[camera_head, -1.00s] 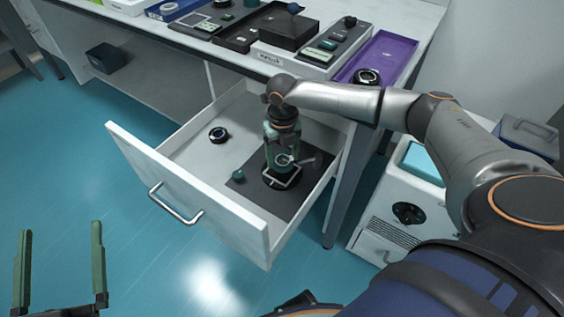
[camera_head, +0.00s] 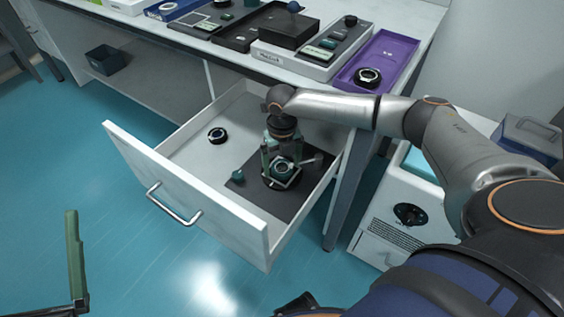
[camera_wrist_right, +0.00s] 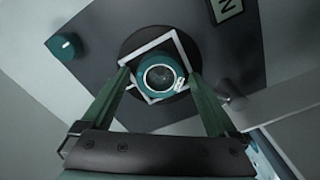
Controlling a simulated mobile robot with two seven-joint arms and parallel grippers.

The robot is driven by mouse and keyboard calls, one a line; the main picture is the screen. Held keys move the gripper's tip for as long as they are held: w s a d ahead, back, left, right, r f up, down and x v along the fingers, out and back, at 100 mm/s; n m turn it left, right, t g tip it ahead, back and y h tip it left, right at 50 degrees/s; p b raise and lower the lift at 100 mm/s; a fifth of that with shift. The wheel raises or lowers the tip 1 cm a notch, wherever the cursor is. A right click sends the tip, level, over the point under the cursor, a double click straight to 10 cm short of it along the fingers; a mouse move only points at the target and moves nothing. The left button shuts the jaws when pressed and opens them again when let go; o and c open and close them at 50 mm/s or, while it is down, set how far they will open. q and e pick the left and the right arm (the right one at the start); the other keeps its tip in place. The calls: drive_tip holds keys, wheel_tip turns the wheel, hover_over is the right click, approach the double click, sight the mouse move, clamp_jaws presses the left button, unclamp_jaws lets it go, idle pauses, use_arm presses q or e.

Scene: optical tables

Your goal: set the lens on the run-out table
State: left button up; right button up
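A round lens-like piece (camera_head: 283,170) with a teal ring and a pale square frame sits on a dark mat in the open drawer. In the right wrist view this piece (camera_wrist_right: 160,77) lies over a black disc, between the fingertips. My right gripper (camera_head: 284,163) points down into the drawer, its green fingers either side of the piece. It also shows in the right wrist view (camera_wrist_right: 160,85), fingers apart, with no clear contact. My left gripper (camera_head: 74,255) is at the lower left, far from the drawer. One finger shows, standing apart; the other is out of frame. I cannot tell which surface is the run-out table.
The white drawer (camera_head: 185,185) has raised walls around my right gripper. A second black ring (camera_head: 217,135) and a small teal knob (camera_head: 238,174) lie in it. The tabletop holds a purple tray (camera_head: 398,52) with another black ring (camera_head: 368,77), and several boxes. A white cabinet stands right.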

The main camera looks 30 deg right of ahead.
sight(282, 167)
drive_tip(key=shift+o, duration=0.2)
drive_tip(key=shift+r, duration=0.4)
wheel_tip(282, 167, up, 5)
drive_tip(key=shift+r+p, duration=0.1)
drive_tip(key=shift+p, duration=0.95)
use_arm(q)
wheel_tip(282, 167, down, 22)
drive_tip(key=w+a+n+g+y+p, duration=0.1)
drive_tip(key=n+g+y+p, duration=0.1)
drive_tip(key=n+g+y, duration=0.3)
drive_tip(key=g+y, duration=0.1)
drive_tip(key=g, duration=0.2)
drive_tip(key=shift+w+a+n+y, duration=0.2)
drive_tip(key=shift+w+n+y, duration=0.1)
drive_tip(key=shift+w+y, duration=0.1)
use_arm(e)
wheel_tip(282, 167, up, 6)
drive_tip(key=shift+r, duration=0.15)
use_arm(q)
drive_tip(key=shift+r, duration=0.15)
